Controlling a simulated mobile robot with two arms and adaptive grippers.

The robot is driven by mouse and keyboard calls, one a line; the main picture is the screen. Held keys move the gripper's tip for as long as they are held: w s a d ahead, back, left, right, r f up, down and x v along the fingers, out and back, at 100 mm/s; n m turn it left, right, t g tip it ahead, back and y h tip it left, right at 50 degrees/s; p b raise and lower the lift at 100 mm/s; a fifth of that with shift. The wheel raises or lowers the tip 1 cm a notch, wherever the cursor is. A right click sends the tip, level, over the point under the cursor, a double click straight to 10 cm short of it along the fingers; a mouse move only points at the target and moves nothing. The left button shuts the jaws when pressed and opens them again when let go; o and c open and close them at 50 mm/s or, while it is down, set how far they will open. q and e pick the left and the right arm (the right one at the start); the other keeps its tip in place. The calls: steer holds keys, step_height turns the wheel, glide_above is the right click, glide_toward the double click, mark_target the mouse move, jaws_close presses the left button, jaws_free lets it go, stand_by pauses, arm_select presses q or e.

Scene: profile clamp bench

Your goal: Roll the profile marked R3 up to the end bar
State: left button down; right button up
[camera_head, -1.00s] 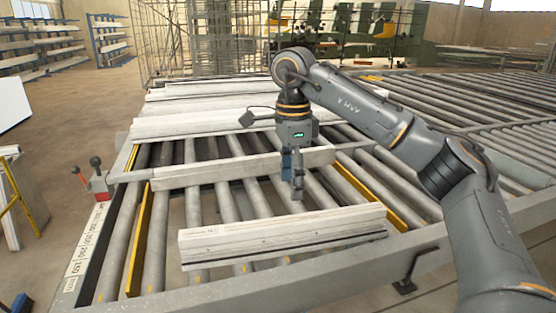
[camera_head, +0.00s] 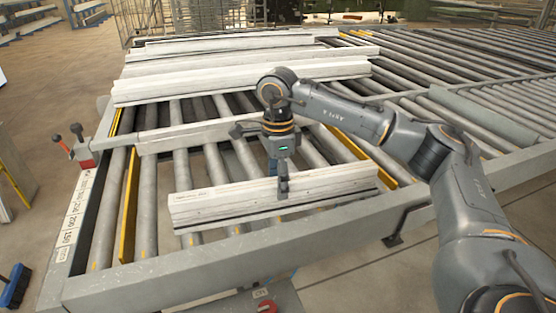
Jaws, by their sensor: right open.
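A long white profile (camera_head: 225,205) lies across the rollers near the front of the bench. It has small dark marking at its left end, too small to read, so I cannot confirm R3. My right gripper (camera_head: 282,188) points down at the middle of this profile, with its fingers overlapping the profile's upper edge and front face in the picture. The fingers are open; I cannot tell whether they touch it. A pale crossbar (camera_head: 190,137), which may be the end bar, spans the rollers behind the gripper; the gripper hides part of it. My left gripper is not in view.
Several more white profiles (camera_head: 235,77) lie at the back of the bench. Yellow strips (camera_head: 130,205) run between rollers. A red clamp block with levers (camera_head: 82,155) sits at the left edge. Bare rollers (camera_head: 210,165) show between the crossbar and the front profile.

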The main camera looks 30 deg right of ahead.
steer(key=shift+f, duration=0.7)
jaws_close()
steer(key=shift+n, duration=0.5)
